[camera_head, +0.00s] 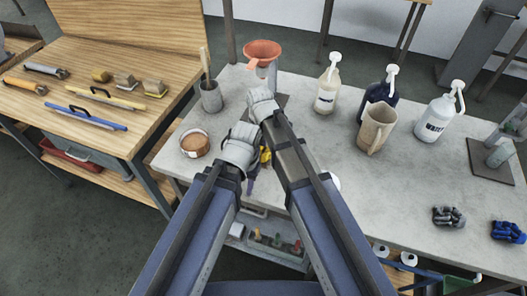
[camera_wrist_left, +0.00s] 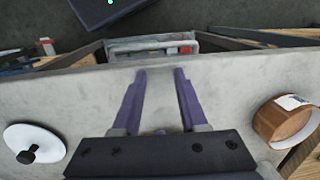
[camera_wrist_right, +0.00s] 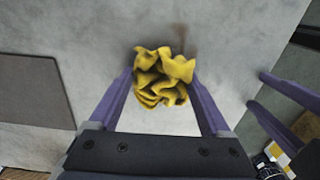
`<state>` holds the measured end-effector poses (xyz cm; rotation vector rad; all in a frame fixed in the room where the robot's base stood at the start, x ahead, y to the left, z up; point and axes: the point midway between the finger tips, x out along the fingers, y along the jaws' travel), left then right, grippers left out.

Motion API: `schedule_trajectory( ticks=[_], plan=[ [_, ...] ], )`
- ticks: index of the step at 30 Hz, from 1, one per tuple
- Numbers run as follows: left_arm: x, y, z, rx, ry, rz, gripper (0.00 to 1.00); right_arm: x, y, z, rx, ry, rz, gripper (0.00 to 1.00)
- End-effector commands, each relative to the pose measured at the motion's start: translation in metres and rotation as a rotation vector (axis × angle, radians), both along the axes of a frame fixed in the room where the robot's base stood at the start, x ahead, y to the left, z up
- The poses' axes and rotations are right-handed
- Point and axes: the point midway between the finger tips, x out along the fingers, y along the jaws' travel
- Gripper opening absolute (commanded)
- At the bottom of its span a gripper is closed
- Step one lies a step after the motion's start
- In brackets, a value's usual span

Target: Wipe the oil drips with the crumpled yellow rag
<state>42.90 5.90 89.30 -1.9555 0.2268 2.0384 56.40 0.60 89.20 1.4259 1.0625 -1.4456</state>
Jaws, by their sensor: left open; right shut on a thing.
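The crumpled yellow rag (camera_wrist_right: 165,75) sits between the fingers of my right gripper (camera_wrist_right: 162,86), which is shut on it low over the grey tabletop, in the right wrist view. A brown smear (camera_wrist_right: 181,38), like oil, lies on the tabletop just above the rag in that picture. Whether the rag touches the surface is not clear. My left gripper (camera_wrist_left: 160,72) is open and empty above the table. Its purple fingers also show at the right of the right wrist view (camera_wrist_right: 280,100). In the head view my arms hide much of the grippers and the wiping area.
A brown roll-like container (camera_head: 195,142) and a grey cup with a brush (camera_head: 210,96) stand at the left. A funnel (camera_head: 262,52), several bottles and a beige jug (camera_head: 375,128) stand farther back and right. A white disc (camera_wrist_left: 34,144) lies near my left gripper.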

Motion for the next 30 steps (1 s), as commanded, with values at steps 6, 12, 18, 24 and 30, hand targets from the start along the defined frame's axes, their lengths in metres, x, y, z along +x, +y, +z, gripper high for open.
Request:
schedule_trajectory(
  ticks=[6, 12, 18, 24, 30],
  plan=[
    [0.0, 0.0, 0.001, 0.0, 0.0, 0.0, 0.42, 0.009, 0.021, 0.001, 0.007, -0.002, 0.005, 0.21],
    [0.0, -0.001, 0.001, 0.0, 0.0, -0.003, 0.42, 0.011, 0.03, 0.001, 0.005, -0.002, 0.005, 0.21],
    [0.0, -0.003, 0.001, 0.0, 0.0, -0.006, 0.42, 0.013, 0.034, 0.001, 0.003, -0.001, 0.008, 0.21],
    [0.001, -0.003, 0.0, 0.0, 0.0, -0.006, 0.42, 0.021, 0.047, 0.0, 0.003, -0.001, 0.008, 0.21],
    [0.002, -0.003, -0.002, 0.0, -0.001, -0.006, 0.42, 0.029, 0.063, -0.002, 0.005, -0.003, 0.008, 0.21]
  ],
)
